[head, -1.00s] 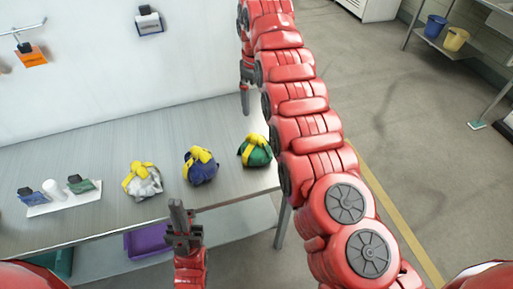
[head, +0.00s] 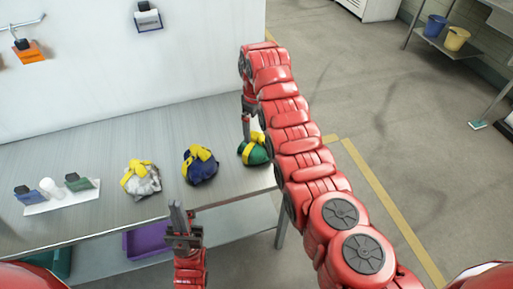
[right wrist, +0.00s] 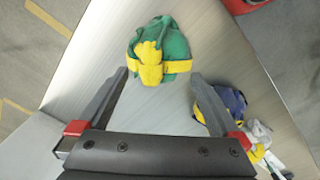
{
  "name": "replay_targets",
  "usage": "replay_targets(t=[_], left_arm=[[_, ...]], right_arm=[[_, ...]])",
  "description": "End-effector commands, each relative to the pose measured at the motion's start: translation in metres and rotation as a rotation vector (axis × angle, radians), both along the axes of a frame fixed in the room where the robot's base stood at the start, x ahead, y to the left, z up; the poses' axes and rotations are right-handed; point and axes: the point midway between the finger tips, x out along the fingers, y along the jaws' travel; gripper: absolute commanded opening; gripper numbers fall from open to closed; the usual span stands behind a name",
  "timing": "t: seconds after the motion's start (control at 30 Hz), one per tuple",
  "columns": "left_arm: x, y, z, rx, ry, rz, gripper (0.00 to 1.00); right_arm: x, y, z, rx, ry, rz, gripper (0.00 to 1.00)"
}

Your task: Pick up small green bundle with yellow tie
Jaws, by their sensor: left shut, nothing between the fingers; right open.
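The small green bundle with a yellow tie (head: 256,157) sits near the right end of the metal table. It also shows in the right wrist view (right wrist: 176,42), just beyond the fingertips. My right gripper (head: 247,132) is open and above the bundle, and in the head view it partly hides the yellow tie. In the right wrist view the open fingers (right wrist: 160,75) point at the bundle, one on either side of its near, yellow-tied end, with nothing held. My left gripper (head: 178,208) is shut and empty in front of the table's near edge.
A blue bundle (head: 201,170) and a white bundle (head: 143,183), both with yellow ties, stand left of the green one. A white tray (head: 62,205) with small items is further left. A wall (head: 150,75) rises behind the table. A purple bin (head: 148,244) is below.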

Motion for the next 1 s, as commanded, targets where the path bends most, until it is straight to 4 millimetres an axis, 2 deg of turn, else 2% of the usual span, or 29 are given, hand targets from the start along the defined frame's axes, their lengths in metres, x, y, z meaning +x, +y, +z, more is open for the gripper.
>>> replay_targets(t=[0.1, 0.4, 0.7, 1.0], left_arm=[[0.0, 0.0, 0.016, 0.0, 0.0, 0.0, 0.0], [0.0, 0.0, 0.027, 0.0, 0.0, 0.0, 0.0], [0.0, 0.0, 0.027, 0.0, 0.0, 0.0, 0.0], [0.0, 0.0, 0.027, 0.0, 0.0, 0.0, 0.0]], right_arm=[[0.001, -0.002, -0.01, -0.001, 0.003, 0.0, 1.0], [0.003, -0.002, -0.045, -0.001, 0.003, 0.001, 1.0], [0.004, -0.002, -0.05, 0.001, -0.003, 0.001, 1.0], [0.004, -0.003, -0.05, 0.0, -0.001, 0.0, 0.46]])
